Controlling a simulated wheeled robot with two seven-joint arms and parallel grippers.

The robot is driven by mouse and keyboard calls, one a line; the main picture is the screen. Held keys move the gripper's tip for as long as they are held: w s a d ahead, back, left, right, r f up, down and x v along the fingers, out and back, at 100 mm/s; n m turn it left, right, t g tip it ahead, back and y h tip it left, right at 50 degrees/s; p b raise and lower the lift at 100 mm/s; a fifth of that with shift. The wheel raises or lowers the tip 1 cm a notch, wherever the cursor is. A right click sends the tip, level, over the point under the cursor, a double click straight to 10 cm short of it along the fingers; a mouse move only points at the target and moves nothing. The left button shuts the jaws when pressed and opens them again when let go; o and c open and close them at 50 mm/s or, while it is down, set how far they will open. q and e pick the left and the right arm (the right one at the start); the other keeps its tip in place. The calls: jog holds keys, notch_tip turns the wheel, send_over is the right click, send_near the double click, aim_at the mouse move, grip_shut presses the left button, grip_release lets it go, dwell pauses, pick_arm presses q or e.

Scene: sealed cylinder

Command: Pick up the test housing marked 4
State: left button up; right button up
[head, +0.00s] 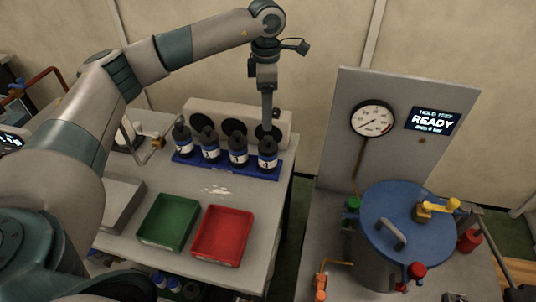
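Several dark test housings with white-and-blue labels stand upright in a row in a blue rack (228,170) on the left table. The label marks are too small to read for certain, so I cannot tell which one is marked 4. My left gripper (267,122) points straight down at the top of the rightmost housing (267,156). Its fingers are seen edge-on and overlap the cap in the picture. I cannot tell whether they grip it or only hover there. My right gripper is not in view.
A green tray (168,245) and a red tray (249,232) lie in front of the rack. A pale box with round dark holes (233,108) stands behind it. At right are a blue-lidded cylinder (370,222), a gauge (373,119) and a display reading READY (433,121).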

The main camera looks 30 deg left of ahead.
aim_at(267, 136)
pick_arm(q)
notch_tip(267, 136, down, 8)
jog(key=p, duration=0.3)
jog(key=shift+f, duration=0.75)
jog(key=p, duration=0.1)
jog(key=f, duration=0.1)
jog(key=f+p, duration=0.1)
jog(key=shift+s+d+p, duration=0.25)
jog(key=shift+d+p, duration=0.05)
jog(key=shift+p, duration=0.05)
notch_tip(267, 136, down, 2)
jog(key=shift+p, duration=0.55)
jog(key=shift+f, duration=0.6)
